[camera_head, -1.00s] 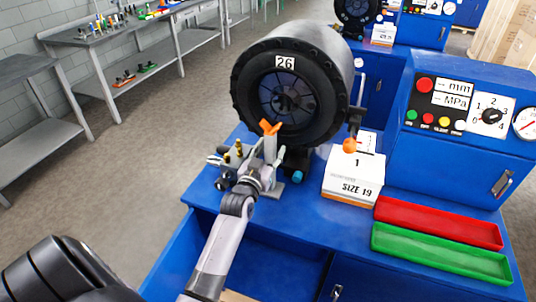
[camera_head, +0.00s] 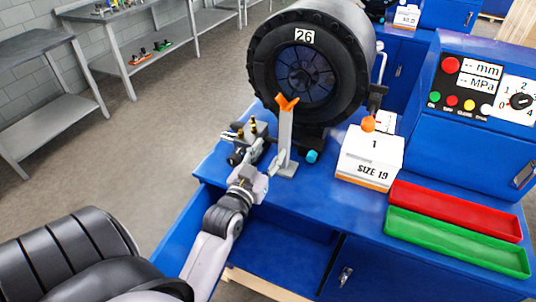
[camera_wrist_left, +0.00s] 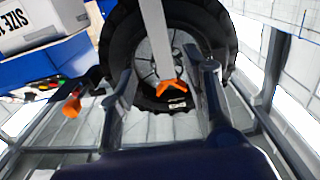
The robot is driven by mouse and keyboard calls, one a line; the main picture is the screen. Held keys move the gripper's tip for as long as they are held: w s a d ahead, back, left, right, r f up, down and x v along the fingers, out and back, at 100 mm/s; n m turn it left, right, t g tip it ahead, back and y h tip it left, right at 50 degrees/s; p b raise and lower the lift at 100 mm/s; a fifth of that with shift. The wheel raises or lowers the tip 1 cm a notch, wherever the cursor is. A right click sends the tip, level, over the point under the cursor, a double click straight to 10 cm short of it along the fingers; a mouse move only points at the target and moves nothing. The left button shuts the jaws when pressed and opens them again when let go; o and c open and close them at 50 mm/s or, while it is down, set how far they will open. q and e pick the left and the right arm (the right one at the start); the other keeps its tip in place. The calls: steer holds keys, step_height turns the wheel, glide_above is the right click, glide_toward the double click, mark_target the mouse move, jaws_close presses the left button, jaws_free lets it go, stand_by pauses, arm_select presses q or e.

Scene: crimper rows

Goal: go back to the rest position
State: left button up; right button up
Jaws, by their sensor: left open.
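My left gripper (camera_head: 260,168) is open and empty. It is in front of the crimper, close to the grey upright stand (camera_head: 285,140) with an orange V-shaped top (camera_head: 287,102). In the left wrist view the two fingers (camera_wrist_left: 165,75) are spread apart, with the stand and its orange top (camera_wrist_left: 171,88) seen between them. I cannot tell whether a finger touches the stand. The round black crimper head (camera_head: 353,75), marked 26, is behind the stand and also fills the back of the wrist view (camera_wrist_left: 122,40). My right gripper is not in view.
A white SIZE 19 box (camera_head: 368,160) stands on the blue bench, with a red tray (camera_head: 455,212) and a green tray (camera_head: 455,243) to its right. Small brass-tipped fittings (camera_head: 250,130) are left of the stand. An open blue drawer (camera_head: 270,245) is below. Grey tables (camera_head: 40,45) line the wall; floor between is clear.

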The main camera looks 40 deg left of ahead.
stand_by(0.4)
arm_select(q)
steer(key=s+d+f+m+g+h, duration=0.35)
steer(key=s+d+f+g, duration=0.3)
steer(key=d+f, duration=0.3)
steer(key=s+d+f+m+g+h, duration=0.1)
steer(key=s+d+f+g, duration=0.2)
steer(key=s, duration=0.5)
steer(key=s+d+f+g, duration=0.2)
steer(key=s+f+g, duration=0.2)
steer(key=s, duration=0.4)
step_height(320, 180, down, 27)
steer(key=s+g, duration=0.2)
steer(key=s+a+f+b, duration=0.1)
steer(key=s+a+f, duration=0.2)
steer(key=s+f, duration=1.3)
steer(key=shift+s+m+g, duration=0.25)
steer(key=shift+m+g, duration=0.1)
steer(key=shift+g, duration=0.1)
